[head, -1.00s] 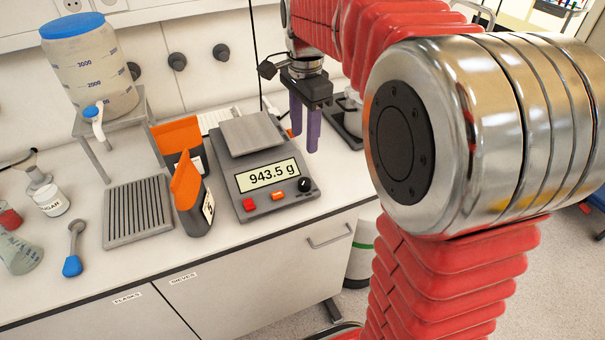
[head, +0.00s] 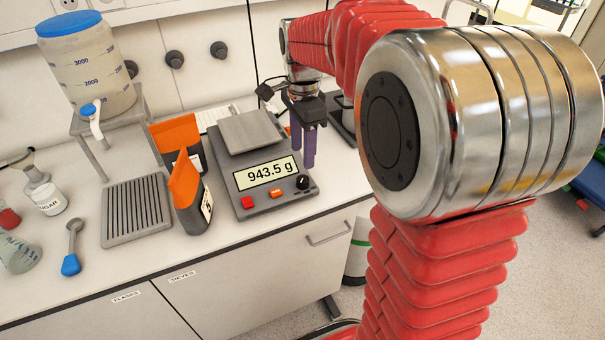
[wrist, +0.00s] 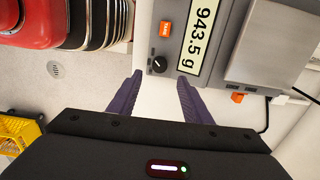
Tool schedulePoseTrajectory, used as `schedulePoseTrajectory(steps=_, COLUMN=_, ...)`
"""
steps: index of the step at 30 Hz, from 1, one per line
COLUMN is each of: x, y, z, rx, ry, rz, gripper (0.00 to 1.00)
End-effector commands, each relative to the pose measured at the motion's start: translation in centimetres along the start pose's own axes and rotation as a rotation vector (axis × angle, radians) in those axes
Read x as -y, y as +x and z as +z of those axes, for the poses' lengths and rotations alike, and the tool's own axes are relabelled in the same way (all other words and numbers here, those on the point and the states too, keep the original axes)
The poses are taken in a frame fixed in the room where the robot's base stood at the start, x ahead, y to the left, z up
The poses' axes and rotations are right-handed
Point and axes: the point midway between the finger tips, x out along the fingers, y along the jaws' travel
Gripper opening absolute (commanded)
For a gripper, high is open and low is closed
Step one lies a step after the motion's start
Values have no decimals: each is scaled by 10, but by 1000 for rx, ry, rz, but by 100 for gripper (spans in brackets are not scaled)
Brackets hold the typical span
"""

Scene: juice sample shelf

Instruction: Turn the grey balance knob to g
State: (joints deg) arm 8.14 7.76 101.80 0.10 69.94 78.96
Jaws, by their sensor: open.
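The balance (head: 231,178) stands on the bench, and its display (head: 267,172) reads 943.5 g. Its knob (head: 303,182) looks black, at the right end of the front panel, beside an orange button (head: 276,192). In the wrist view the knob (wrist: 159,65) shows between the fingertips, with a small light mark on it. My gripper (head: 303,158) is open and empty, its purple fingers pointing down behind and above the knob in the head view. In the wrist view the fingertips (wrist: 160,76) lie either side of the knob's line; contact cannot be seen.
The metal weighing pan (head: 250,131) is bare, close to my fingers. Orange-topped dark containers (head: 190,200) stand left of the balance. A grooved rack (head: 137,210), a spoon (head: 72,250) and a large jug (head: 88,65) are further left. The bench's front edge is just before the balance.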

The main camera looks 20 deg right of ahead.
Motion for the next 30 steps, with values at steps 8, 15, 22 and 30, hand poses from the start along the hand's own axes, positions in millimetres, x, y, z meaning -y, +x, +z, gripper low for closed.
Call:
schedulePoseTrajectory(steps=8, x=-1, y=44, z=0, rx=1, ry=0, rz=3, gripper=45)
schedulePoseTrajectory(steps=15, x=0, y=76, z=0, rx=0, ry=0, rz=2, gripper=45)
schedulePoseTrajectory(steps=22, x=0, y=88, z=0, rx=0, ry=0, rz=0, gripper=45)
schedulePoseTrajectory(steps=30, x=0, y=88, z=0, rx=0, ry=0, rz=0, gripper=42)
